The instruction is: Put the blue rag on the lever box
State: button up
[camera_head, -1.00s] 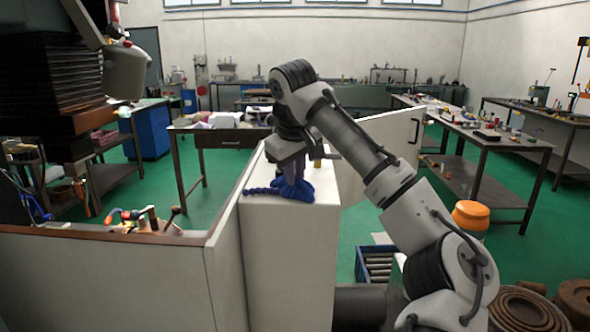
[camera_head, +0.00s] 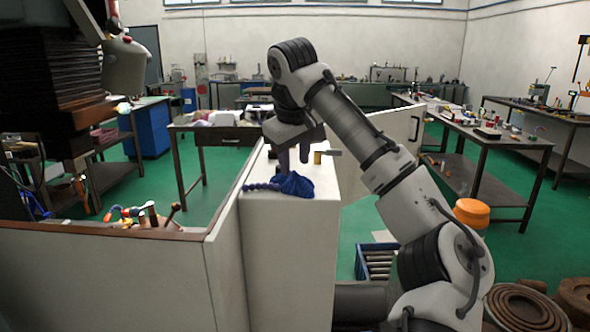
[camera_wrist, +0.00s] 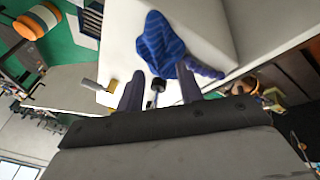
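The blue rag (camera_head: 296,184) lies crumpled on the top of a white box (camera_head: 290,235), with a thin tail stretching left. It also shows in the wrist view (camera_wrist: 162,42), lying on the white surface. My gripper (camera_head: 294,158) is just above the rag, its two fingers spread and empty. In the wrist view the fingers (camera_wrist: 161,92) stand apart beside the rag, with a small dark-tipped rod (camera_wrist: 157,86) visible between them. A brass cylinder (camera_head: 318,158) with a grey handle stands behind the rag on the box top. I cannot tell whether this white box is the lever box.
A white wall with a brown ledge (camera_head: 120,233) adjoins the box at left, with small tools on it. A blue crate (camera_head: 376,262) and an orange-topped bin (camera_head: 471,213) stand on the green floor at right. Workbenches stand farther back.

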jog(key=v, duration=0.9)
jog(key=shift+r+b, duration=0.3)
jog(key=shift+b, duration=0.1)
jog(key=shift+s, duration=0.1)
